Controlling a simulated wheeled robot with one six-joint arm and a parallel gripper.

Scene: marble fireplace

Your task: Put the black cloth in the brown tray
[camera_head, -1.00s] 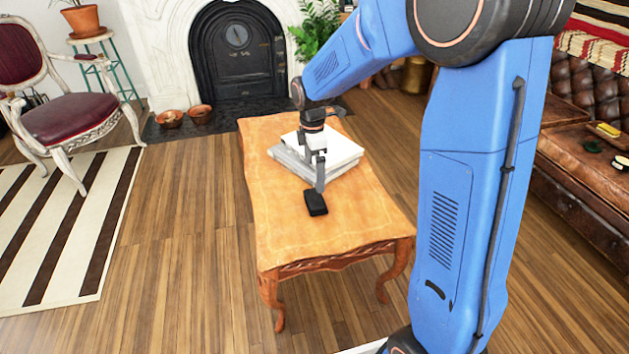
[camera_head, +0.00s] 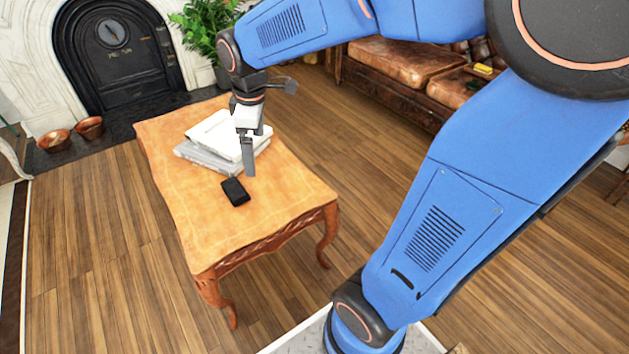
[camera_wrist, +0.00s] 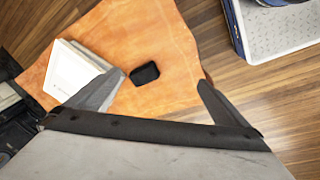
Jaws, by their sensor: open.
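The black cloth (camera_head: 235,192) is a small dark folded block lying on the wooden table (camera_head: 270,208), in front of the books. It also shows in the wrist view (camera_wrist: 145,73), ahead of the fingers and nearer the left one. My gripper (camera_head: 249,172) points down above the table, just behind and to the right of the cloth, apart from it. In the wrist view its two fingers (camera_wrist: 155,92) are spread wide with nothing between them. I cannot make out a brown tray in either view.
White and grey books (camera_head: 222,140) lie on the table behind the cloth, close to my gripper. A brown leather sofa (camera_head: 405,65) stands at the back right. Copper bowls (camera_head: 72,135) sit by the fireplace (camera_head: 115,50). Wooden floor around the table is clear.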

